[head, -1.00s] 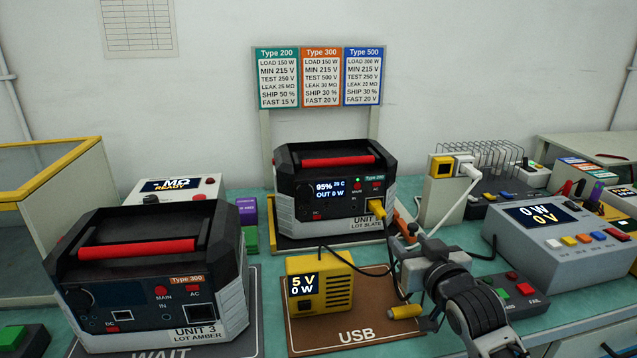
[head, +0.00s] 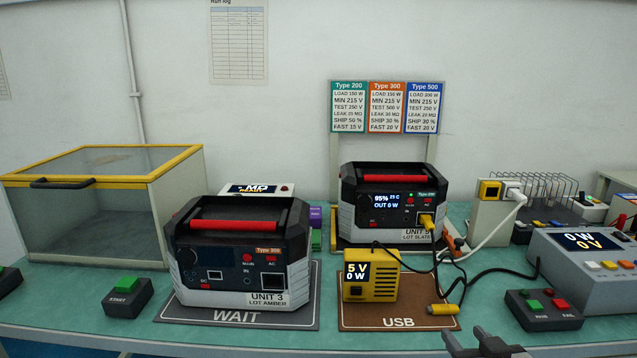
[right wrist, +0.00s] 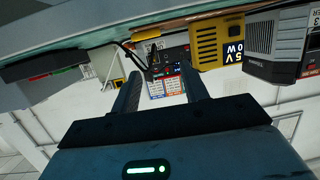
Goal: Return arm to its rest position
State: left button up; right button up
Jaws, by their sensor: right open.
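My right gripper (head: 467,338) shows at the bottom edge of the head view, in front of the bench's front edge. It is open and empty; its two fingers also show spread in the right wrist view (right wrist: 160,75), with nothing between them. The rest of the right arm is out of the head view. My left gripper is in neither view.
The bench edge (head: 250,340) lies just beyond my gripper. Nearest are a yellow cable plug (head: 441,309), the USB mat (head: 398,323) with a yellow load box (head: 385,278), and a MAIN/FAIL button box (head: 543,310). Unit 3 (head: 238,255) stands on the WAIT mat.

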jog(key=s+a+f+g+y, duration=0.1)
jog(key=s+a+f, duration=0.2)
jog(key=s, duration=0.4)
jog(key=s+a+f+n+g+y, duration=0.1)
jog(key=s+a+f+g, duration=0.1)
jog(key=s+a+f, duration=0.2)
jog(key=s+a+f+g, duration=0.1)
jog(key=s+a+f, duration=0.3)
jog(key=s, duration=0.5)
notch_tip(320, 180, down, 3)
jog(key=shift+s+a+r+n+g+y, duration=0.15)
jog(key=shift+s+a+n+g+y, duration=0.15)
jog(key=shift+s+y, duration=0.1)
